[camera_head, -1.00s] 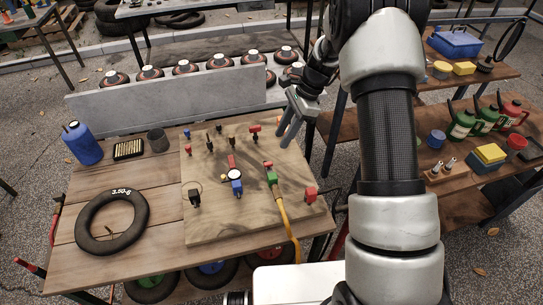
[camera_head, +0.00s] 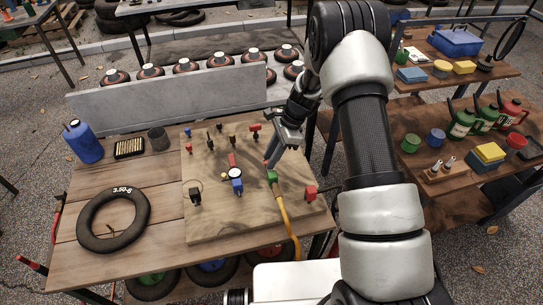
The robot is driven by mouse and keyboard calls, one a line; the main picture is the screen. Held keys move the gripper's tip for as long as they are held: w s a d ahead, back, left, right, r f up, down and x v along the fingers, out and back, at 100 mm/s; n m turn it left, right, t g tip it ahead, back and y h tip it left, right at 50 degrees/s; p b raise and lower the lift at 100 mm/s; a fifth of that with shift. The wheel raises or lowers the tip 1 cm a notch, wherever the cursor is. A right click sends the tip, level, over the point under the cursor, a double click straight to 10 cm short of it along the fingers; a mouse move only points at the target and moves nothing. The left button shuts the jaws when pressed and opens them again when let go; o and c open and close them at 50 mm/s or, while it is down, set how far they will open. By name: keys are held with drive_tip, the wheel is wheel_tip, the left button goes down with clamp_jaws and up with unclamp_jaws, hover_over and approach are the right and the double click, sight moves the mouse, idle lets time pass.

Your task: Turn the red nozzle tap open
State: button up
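A wooden board (camera_head: 215,219) on the workbench carries several small fittings. A yellow hose (camera_head: 285,212) ends in a green fitting (camera_head: 272,177). A small red part at the fitting's upper end, which looks like the nozzle tap, is mostly hidden by my gripper (camera_head: 272,160). A red T-shaped handle (camera_head: 255,128) stands farther back on the board.
A gauge with a blue body (camera_head: 237,186) and a red lever (camera_head: 231,159) stand left of my gripper. A red block (camera_head: 310,192) sits to the right. A black tyre (camera_head: 113,220) lies at the left; a grey panel (camera_head: 165,100) stands behind.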

clamp_jaws()
drive_tip(key=n+b, duration=0.1)
drive_tip(key=n+g+b, duration=0.1)
drive_tip(key=n, duration=0.1)
drive_tip(key=shift+w+f+h, duration=0.15)
drive_tip(key=shift+w+h, duration=0.05)
drive_tip(key=shift+h, duration=0.1)
drive_tip(key=n+g+b, duration=0.1)
drive_tip(key=n+b, duration=0.1)
drive_tip(key=n, duration=0.1)
drive_tip(key=shift+w+a+h, duration=0.15)
drive_tip(key=shift+h, duration=0.25)
drive_tip(key=n+g+h+b, duration=0.1)
drive_tip(key=n, duration=0.4)
drive_tip(key=shift+w+a+b, duration=0.1)
drive_tip(key=shift+a+b, duration=0.05)
drive_tip(key=shift+b, duration=0.2)
drive_tip(key=n+h, duration=0.1)
drive_tip(key=n, duration=0.1)
drive_tip(key=n+h+b, duration=0.1)
drive_tip(key=n, duration=0.1)
drive_tip(key=shift+a+n+g, duration=0.2)
drive_tip(key=shift+n+g, duration=0.1)
drive_tip(key=shift+n, duration=0.1)
